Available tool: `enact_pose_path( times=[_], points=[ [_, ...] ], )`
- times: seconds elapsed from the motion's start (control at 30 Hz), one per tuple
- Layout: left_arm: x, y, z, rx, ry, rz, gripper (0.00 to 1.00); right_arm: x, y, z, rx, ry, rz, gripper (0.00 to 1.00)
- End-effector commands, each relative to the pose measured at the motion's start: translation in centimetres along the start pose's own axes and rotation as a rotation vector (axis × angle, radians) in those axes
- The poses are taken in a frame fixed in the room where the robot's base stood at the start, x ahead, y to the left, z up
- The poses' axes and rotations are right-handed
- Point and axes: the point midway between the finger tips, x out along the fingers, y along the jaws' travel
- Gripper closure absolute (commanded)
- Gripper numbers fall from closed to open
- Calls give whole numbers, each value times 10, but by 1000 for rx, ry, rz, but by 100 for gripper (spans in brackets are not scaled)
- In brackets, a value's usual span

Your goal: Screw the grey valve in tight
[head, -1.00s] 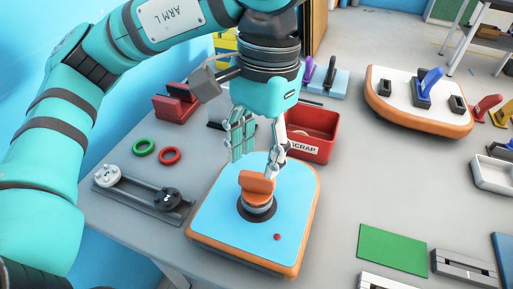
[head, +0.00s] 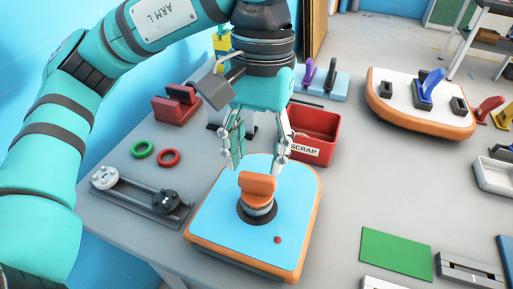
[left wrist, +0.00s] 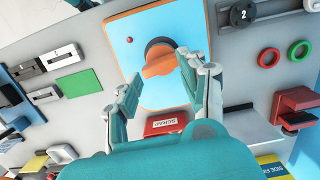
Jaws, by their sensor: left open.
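A blue inflatable board (head: 225,215) with an orange edge lies on the grey table. Whether the thread is tight does not show. My left gripper (head: 256,165) hangs just above and behind the orange piece, its fingers spread and empty. In the left wrist view the orange piece (left wrist: 159,66) shows between and beyond the fingertips (left wrist: 158,75), apart from them. My right gripper is not in view.
A dark tray (head: 135,195) at left holds a pale cap (head: 104,178) and a black cap (head: 165,201). Green (head: 143,149) and red (head: 169,157) rings lie behind it. A red scrap bin (head: 315,125) stands close behind the gripper. A white board (head: 400,100) is at back right.

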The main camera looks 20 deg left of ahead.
Motion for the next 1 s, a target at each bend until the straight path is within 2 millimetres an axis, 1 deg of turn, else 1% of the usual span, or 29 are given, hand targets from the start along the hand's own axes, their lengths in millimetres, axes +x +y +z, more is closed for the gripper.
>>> enact_pose_path(
  times=[0.17,0.4,0.6,0.77,1.0],
  points=[
    [1,0,0,-84,0,11,57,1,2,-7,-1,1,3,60],
    [1,0,0,-199,1,25,57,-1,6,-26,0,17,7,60],
    [1,0,0,-276,1,34,57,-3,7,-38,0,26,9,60],
    [0,0,0,-293,0,36,57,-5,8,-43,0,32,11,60],
    [0,0,0,-298,0,37,57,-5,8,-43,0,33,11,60]
  ],
)
